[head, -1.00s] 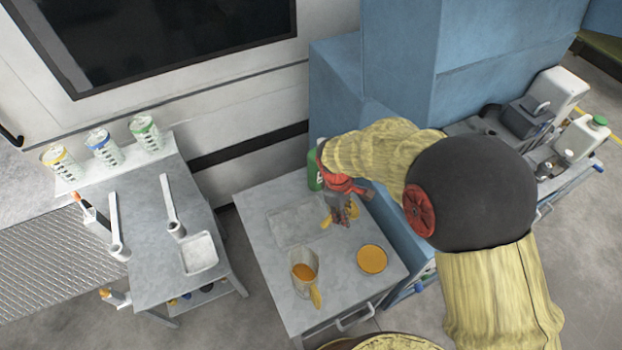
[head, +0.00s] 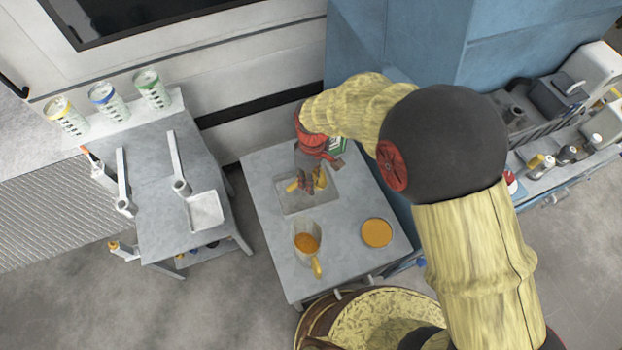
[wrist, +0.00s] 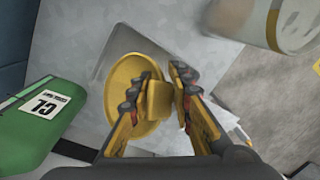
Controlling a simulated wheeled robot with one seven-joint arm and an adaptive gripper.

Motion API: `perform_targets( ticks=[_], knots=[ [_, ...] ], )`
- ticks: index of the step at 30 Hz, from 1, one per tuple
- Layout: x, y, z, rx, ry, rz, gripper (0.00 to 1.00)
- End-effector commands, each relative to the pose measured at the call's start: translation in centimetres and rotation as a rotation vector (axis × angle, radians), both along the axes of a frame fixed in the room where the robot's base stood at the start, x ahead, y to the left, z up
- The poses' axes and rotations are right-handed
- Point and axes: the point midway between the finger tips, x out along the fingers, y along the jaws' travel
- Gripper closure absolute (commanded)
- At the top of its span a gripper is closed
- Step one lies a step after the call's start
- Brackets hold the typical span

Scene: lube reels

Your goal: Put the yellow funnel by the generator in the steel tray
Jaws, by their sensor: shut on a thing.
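The yellow funnel (wrist: 127,78) is in my gripper (wrist: 168,95) in the wrist view, its wide round mouth left of the fingers. The fingers are shut on its narrow part. In the head view my gripper (head: 311,180) is over the shallow steel tray (head: 296,208) on the small grey table, with yellow bits of the funnel (head: 292,186) showing beside the fingers. The wrist view shows part of the tray edge (wrist: 99,62) behind the funnel. I cannot tell whether the funnel touches the tray.
A clear jug with orange contents (head: 306,243) and a round orange-topped dish (head: 377,232) stand in front of the tray. A green container (wrist: 35,125) is close by, at the wrist view's left. Another table (head: 160,215) stands left, across a gap.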

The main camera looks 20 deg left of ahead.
Motion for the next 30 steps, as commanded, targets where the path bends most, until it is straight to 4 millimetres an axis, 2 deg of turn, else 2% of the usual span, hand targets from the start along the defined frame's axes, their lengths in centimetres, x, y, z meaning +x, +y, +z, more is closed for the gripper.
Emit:
perform_targets(
  ticks=[3,15,27,28,30],
  knots=[
    [0.0,0.0,-1.4,0.0,0.0,0.0,1.0],
    [0.0,0.0,-4.7,0.0,0.0,0.0,1.0],
    [0.0,0.0,-5.1,0.0,0.0,0.0,1.0],
    [0.0,0.0,-5.1,0.0,0.0,0.0,0.8],
    [0.0,0.0,-5.1,0.0,0.0,0.0,0.76]
  ],
)
